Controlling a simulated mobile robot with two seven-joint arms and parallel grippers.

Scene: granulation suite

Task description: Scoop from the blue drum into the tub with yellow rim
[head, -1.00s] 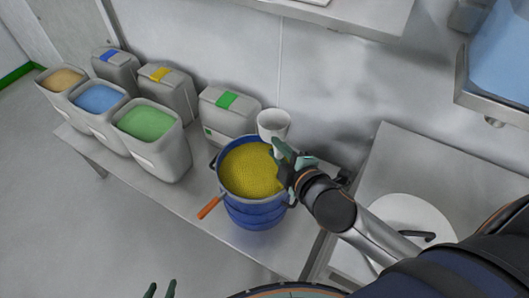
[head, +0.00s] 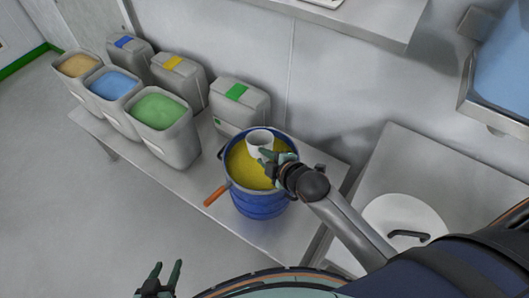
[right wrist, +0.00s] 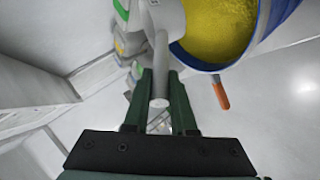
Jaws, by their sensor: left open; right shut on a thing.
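The blue drum (head: 262,205), full of yellow granules (head: 240,165), stands on the bench. It also shows at the top right of the right wrist view (right wrist: 262,30). My right gripper (head: 268,158) is shut on the handle (right wrist: 160,95) of a white scoop (head: 259,138). The scoop's cup is over the drum's mouth towards its far side; I cannot tell whether it touches the granules. My left gripper (head: 168,268) is open and empty at the bottom left, away from the bench. No tub with a clear yellow rim shows.
Open tubs with tan (head: 76,66), blue (head: 114,84) and green (head: 160,112) contents stand left of the drum. Behind are closed canisters with blue, yellow (head: 178,80) and green (head: 240,100) labels. An orange handle (head: 215,196) lies by the drum. A white round lid (head: 405,222) lies at right.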

